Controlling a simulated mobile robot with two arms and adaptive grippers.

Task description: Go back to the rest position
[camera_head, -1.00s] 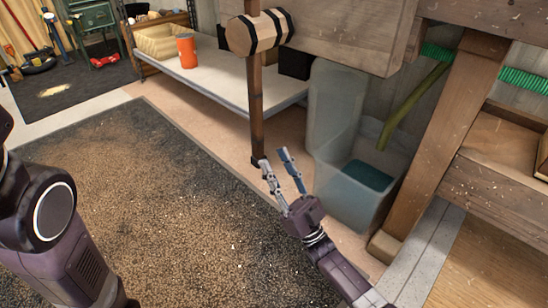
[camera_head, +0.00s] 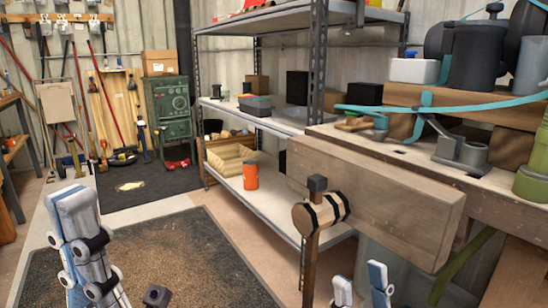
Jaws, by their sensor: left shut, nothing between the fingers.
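My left gripper (camera_head: 82,205) stands up at the lower left of the head view, with its grey-white fingers together and nothing between them. Behind it are the floor and the dark mat. My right gripper (camera_head: 361,275) shows only by its two fingertips at the bottom edge. They point up and are apart, with nothing visible between them. Both arms are mostly below the picture.
A wooden workbench (camera_head: 375,200) fills the right side. A banded wooden cylinder (camera_head: 322,213) on an upright post stands at its front, near my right gripper. A metal shelf (camera_head: 265,120) holds an orange cup (camera_head: 250,175). The speckled mat (camera_head: 185,260) is clear.

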